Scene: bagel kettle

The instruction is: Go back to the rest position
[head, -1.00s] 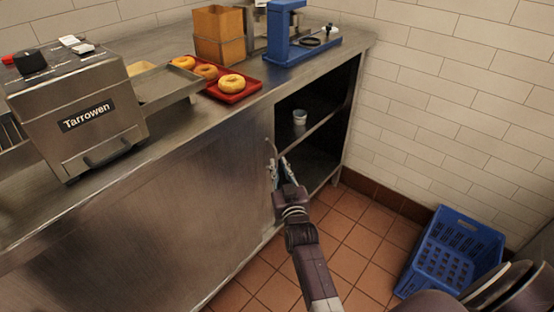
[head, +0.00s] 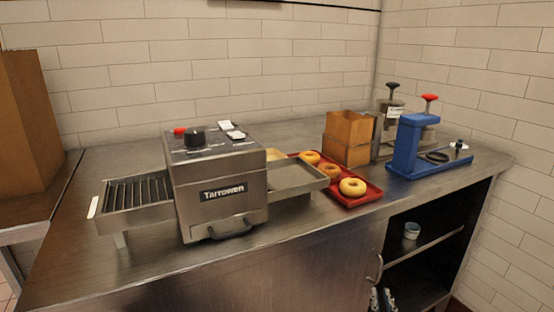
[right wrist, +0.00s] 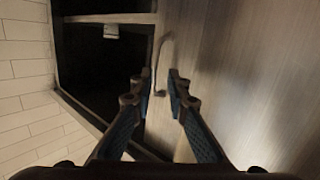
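My right gripper (head: 382,300) shows at the bottom edge of the head view, in front of the open cabinet (head: 425,260). In the right wrist view my right gripper (right wrist: 156,85) has its fingers apart and nothing between them. The cabinet door's handle (right wrist: 160,58) lies just beyond the fingertips; I cannot tell whether they touch it. The handle (head: 375,268) also shows in the head view, just above the fingers. My left gripper is out of view.
The steel counter holds a toaster (head: 219,190), a red tray (head: 352,198) with bagels, a brown box (head: 348,138) and a blue press (head: 418,148). A small cup (head: 411,230) stands on the cabinet shelf. A brown carton (head: 25,125) is at far left.

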